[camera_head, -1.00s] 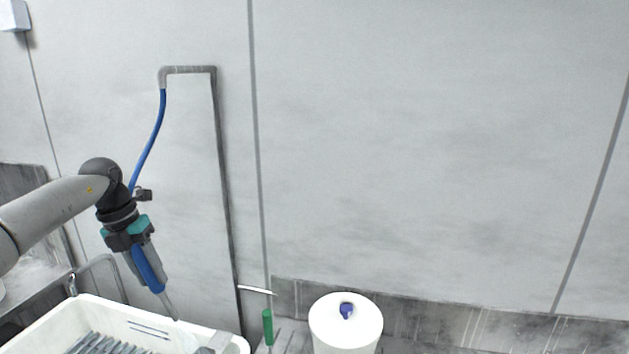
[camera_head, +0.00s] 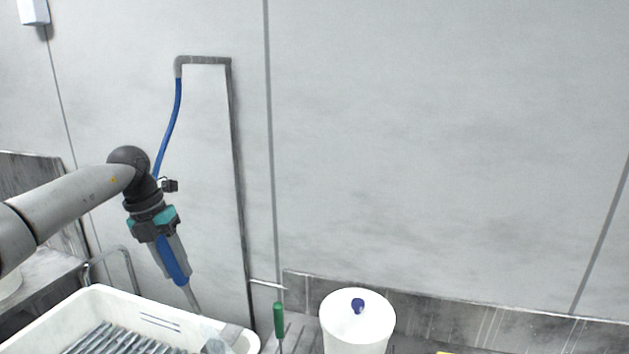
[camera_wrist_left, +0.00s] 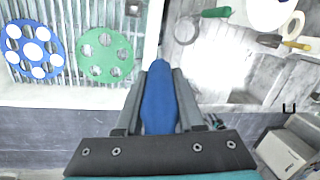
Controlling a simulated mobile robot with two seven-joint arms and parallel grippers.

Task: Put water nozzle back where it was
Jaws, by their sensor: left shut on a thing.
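The water nozzle (camera_head: 172,262) is a blue grip with a grey metal tip pointing down. It hangs on a blue hose (camera_head: 170,125) that drops from a grey pipe (camera_head: 205,60) on the wall. My left gripper (camera_head: 173,258) is shut on the nozzle, above the back edge of the white bin. In the left wrist view the blue nozzle body (camera_wrist_left: 159,100) sits between the two fingers. Its tip is hidden or unclear there. My right gripper does not show.
Below is a white bin (camera_head: 95,300) with a ribbed rack inside; the wrist view shows a blue disc (camera_wrist_left: 33,50) and a green disc (camera_wrist_left: 104,54) there. A green-handled tool (camera_head: 278,318) and a white bucket (camera_head: 357,330) stand to the right.

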